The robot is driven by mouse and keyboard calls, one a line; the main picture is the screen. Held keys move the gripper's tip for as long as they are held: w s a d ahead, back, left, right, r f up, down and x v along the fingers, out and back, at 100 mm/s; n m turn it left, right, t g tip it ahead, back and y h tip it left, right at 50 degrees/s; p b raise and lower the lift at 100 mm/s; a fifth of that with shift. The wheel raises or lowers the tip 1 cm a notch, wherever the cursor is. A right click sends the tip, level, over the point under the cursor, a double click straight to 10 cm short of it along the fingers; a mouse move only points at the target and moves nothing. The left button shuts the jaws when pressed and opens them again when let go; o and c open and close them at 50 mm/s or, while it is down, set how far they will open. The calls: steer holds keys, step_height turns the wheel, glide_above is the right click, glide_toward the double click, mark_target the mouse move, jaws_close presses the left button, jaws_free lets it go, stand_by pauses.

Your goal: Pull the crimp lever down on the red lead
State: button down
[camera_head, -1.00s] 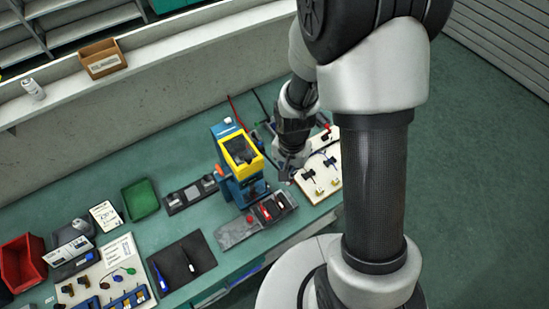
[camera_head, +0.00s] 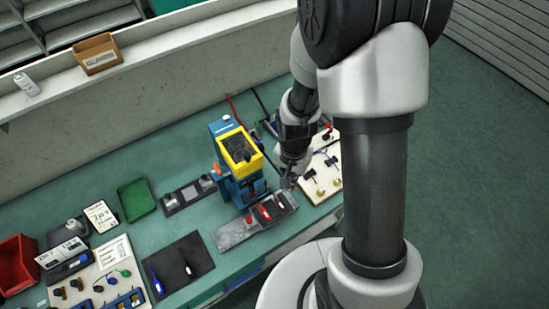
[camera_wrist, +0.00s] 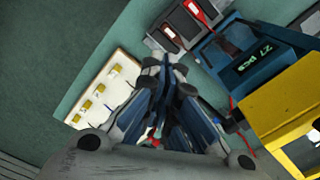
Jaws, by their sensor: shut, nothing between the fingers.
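The blue crimp press with a yellow guard (camera_head: 240,150) stands on the green bench. In the wrist view its yellow part (camera_wrist: 285,110) is at the right, beside a lit counter display (camera_wrist: 252,60). A dark rod with a black end (camera_wrist: 233,122) shows between the press and my fingers; I cannot tell if it is the lever. A red-handled item (camera_head: 265,211) lies in the grey tray in front of the press; I cannot tell if it is the red lead. My gripper (camera_head: 287,183) is shut and empty, right of the press, above the tray's right end.
The grey tray (camera_head: 232,236) lies along the bench front. A white board (camera_head: 322,188) with yellow-ended parts is right of my gripper. A black mat (camera_head: 173,272) and a green bin (camera_head: 136,200) are to the left. A red cable (camera_head: 231,108) runs behind the press.

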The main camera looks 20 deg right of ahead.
steer(key=shift+f, duration=0.25)
steer(key=shift+f+b, duration=0.8)
steer(key=shift+f, duration=0.1)
steer(key=shift+f+b, duration=0.65)
steer(key=shift+f, duration=0.05)
steer(key=shift+r, duration=0.15)
step_height(320, 180, up, 13)
steer(key=w+p, duration=0.2)
steer(key=p, duration=0.8)
steer(key=shift+a, duration=0.35)
